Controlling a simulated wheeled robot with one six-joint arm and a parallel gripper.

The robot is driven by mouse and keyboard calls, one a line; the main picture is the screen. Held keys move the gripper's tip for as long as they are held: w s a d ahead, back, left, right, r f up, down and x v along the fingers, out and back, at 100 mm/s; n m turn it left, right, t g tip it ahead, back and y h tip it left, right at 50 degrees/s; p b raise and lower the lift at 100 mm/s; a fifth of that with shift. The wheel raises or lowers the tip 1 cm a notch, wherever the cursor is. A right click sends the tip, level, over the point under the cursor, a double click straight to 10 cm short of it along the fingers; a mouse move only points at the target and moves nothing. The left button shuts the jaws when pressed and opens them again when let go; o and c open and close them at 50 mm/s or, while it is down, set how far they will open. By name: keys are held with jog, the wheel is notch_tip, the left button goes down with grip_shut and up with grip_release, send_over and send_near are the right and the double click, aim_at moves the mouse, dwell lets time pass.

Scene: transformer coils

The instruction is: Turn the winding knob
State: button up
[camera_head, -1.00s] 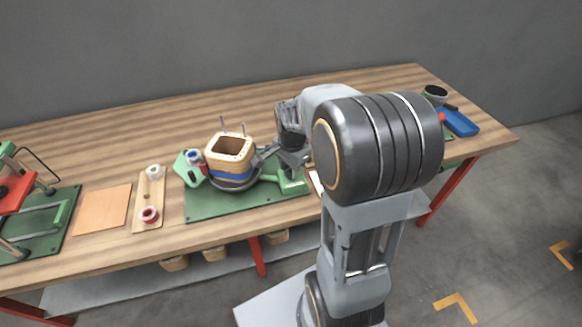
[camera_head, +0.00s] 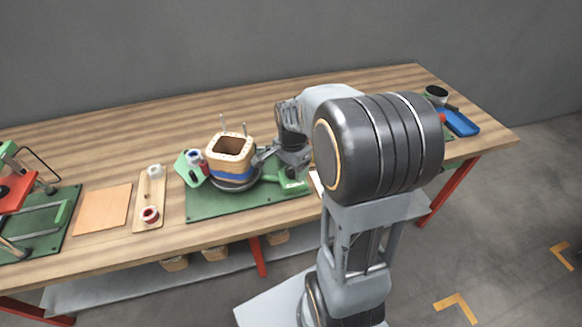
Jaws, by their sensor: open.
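The coil former (camera_head: 230,157), a tan square hollow block with blue and dark bands, sits on a round dark base on the green mat (camera_head: 215,206). Two thin pins stand up from its top. A green winder part (camera_head: 292,184) is at the right of the former, partly covered by my wrist. My gripper (camera_head: 262,157) is just right of the former, pointing left toward it. It is open, with nothing seen between the fingers. I cannot make out a separate winding knob; my gripper and arm may hide it.
A black cup (camera_head: 436,94) and blue tray (camera_head: 462,123) are at the far right. The table's back strip is clear.

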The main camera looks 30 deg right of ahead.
notch_tip(320, 180, up, 14)
jog(key=p, duration=0.1)
dwell(0.5)
jog(key=shift+f, duration=0.1)
dwell(0.4)
jog(key=s+a+f+n+t+p, duration=0.1)
jog(key=s+a+n+t+p, duration=0.2)
jog(key=s+a+n, duration=0.5)
jog(key=s+n+p, duration=0.1)
jog(key=s+n, duration=0.1)
jog(key=n, duration=0.5)
jog(key=shift+s+a+f+t+p, duration=0.15)
jog(key=shift+s+a+t+p, duration=0.05)
jog(key=shift+a+t+p, duration=0.15)
